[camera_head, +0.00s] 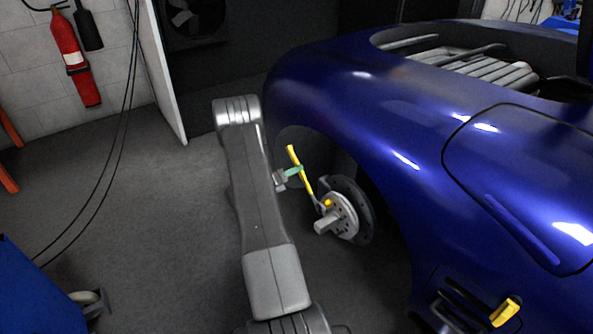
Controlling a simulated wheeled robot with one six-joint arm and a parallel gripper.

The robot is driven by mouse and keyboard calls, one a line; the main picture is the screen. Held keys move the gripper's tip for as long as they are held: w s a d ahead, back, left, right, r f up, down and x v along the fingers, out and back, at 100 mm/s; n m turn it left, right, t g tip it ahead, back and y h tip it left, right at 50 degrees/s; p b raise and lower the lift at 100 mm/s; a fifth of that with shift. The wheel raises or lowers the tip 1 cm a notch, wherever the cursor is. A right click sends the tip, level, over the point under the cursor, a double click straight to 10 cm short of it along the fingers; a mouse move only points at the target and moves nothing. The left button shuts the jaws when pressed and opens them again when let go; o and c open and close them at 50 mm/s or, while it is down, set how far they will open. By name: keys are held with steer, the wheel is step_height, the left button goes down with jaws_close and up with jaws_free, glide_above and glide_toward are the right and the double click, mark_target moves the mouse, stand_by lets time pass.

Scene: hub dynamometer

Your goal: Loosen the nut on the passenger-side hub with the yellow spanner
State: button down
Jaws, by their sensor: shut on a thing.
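The yellow spanner (304,172) stands tilted beside the car's wheel arch, its upper end leaning left. My gripper (292,173), with a green part at its fingers, is shut on the spanner's handle. The spanner's lower end meets the hub (343,212), a silver disc with holes in the open wheel arch. A small yellow spot (328,203), possibly the nut, shows on the hub's face by that end. I cannot tell whether the spanner's jaw sits around it. My arm hides part of the floor to the left.
The blue car (400,120) fills the right side, its bodywork close above the hub. A blue cart (35,295) with a caster is at lower left. A red fire extinguisher (72,55) hangs on the back wall, near dangling cables.

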steer(key=shift+v, duration=1.7)
steer(key=shift+r, duration=0.1)
step_height(320, 180, up, 8)
steer(key=p, duration=0.4)
steer(key=s+d+r+n+t+y+b, duration=0.1)
steer(key=s+r+n+t+y+b, duration=0.1)
steer(key=s+n+t+y, duration=0.6)
step_height(320, 180, up, 21)
steer(key=m+g+h+p, duration=0.1)
steer(key=m+g+p, duration=0.1)
steer(key=p, duration=2.6)
steer(key=shift+s+f+h, duration=0.15)
steer(key=shift+f+h, duration=0.1)
steer(key=shift+h, duration=0.15)
